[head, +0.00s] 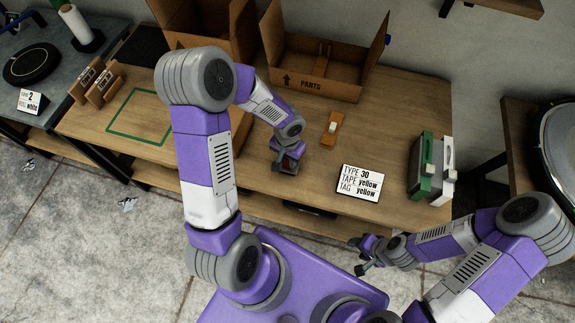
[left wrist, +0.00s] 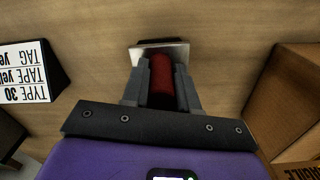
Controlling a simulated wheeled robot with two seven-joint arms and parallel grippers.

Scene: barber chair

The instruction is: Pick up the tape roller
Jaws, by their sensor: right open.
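The tape roller appears to be the tool with a red grip (left wrist: 161,80) and a shiny metal plate at its far end in the left wrist view. It is mostly hidden by my gripper in the head view, where a bit of red shows. My left gripper (head: 286,162) is low over the wooden table's front part. In the left wrist view its two fingers (left wrist: 162,92) press against both sides of the red grip, with no clear gap. My right gripper (head: 359,257) is open and empty, in front of the table's edge.
An orange tool with a white part (head: 331,128) lies right of my left gripper. A sign (head: 361,183) reads type 30, tape yellow, tag yellow. Open cardboard boxes (head: 311,88) stand at the back. Green and white upright items (head: 428,168) stand at the right end.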

